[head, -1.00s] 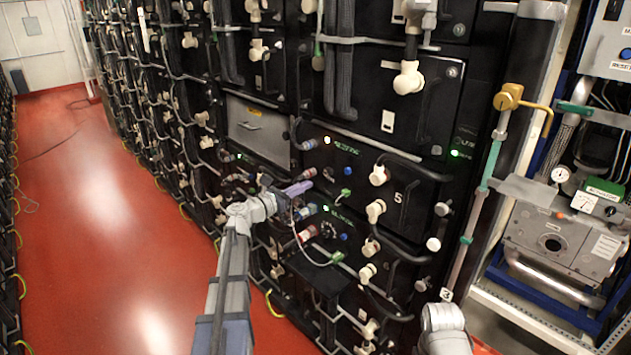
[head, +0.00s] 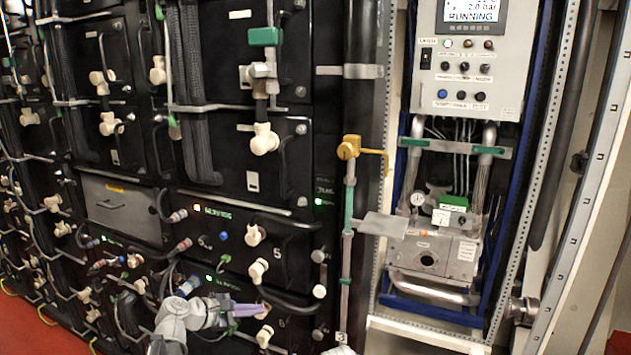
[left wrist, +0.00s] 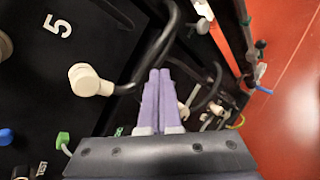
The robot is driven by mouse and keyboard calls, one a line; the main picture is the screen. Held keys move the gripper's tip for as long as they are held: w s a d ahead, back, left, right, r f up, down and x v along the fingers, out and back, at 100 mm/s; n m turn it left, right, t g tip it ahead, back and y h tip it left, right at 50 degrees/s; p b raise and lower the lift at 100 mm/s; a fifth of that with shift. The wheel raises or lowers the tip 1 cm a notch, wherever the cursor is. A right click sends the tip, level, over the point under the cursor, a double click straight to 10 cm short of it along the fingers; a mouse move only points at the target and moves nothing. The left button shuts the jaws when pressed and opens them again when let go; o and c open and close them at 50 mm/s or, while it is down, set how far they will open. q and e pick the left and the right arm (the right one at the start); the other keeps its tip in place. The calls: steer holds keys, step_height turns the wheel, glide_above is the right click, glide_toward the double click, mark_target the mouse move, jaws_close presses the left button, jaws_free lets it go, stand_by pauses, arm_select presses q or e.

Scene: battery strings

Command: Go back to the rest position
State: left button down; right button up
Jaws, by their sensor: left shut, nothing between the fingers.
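My left gripper (head: 262,309) has purple fingers and is near the bottom of the head view, in front of the lower black battery modules. Its fingers lie together and hold nothing; they also show shut in the left wrist view (left wrist: 160,74). A cream elbow connector (head: 264,335) shows just below the fingertips in the head view; I cannot tell the gap. In the left wrist view a cream elbow connector (left wrist: 88,80) with a black cable is left of the fingers, beside the number 5 (left wrist: 57,26). My right gripper is not in view.
The battery rack wall (head: 105,235) fills the left with cables and protruding connectors. A pipe with a yellow valve handle (head: 372,150) stands right of it. Further right are a control panel (head: 468,60) and a grey metal unit (head: 432,257). Red floor (head: 30,335) shows at lower left.

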arm_select(q)
steer(key=s+d+f+m+g+y, duration=0.2)
steer(key=s+d+f+m+g, duration=0.35)
steer(key=s+d+m, duration=0.3)
steer(key=s+d+f+m+g+y, duration=0.1)
steer(key=s+f+m+y, duration=0.1)
steer(key=s+m+y, duration=0.2)
steer(key=s+d+f+m+g+y, duration=0.1)
steer(key=s+f+m+g+y, duration=0.1)
steer(key=s+m, duration=0.7)
steer(key=s+f+y, duration=0.1)
steer(key=s+y, duration=0.1)
steer(key=s, duration=0.1)
steer(key=shift+s+d+f+y+p, duration=0.15)
steer(key=shift+s+d+y+p, duration=0.1)
steer(key=shift+y+p, duration=0.15)
steer(key=c, duration=1.6)
jaws_free()
steer(key=shift+m, duration=0.25)
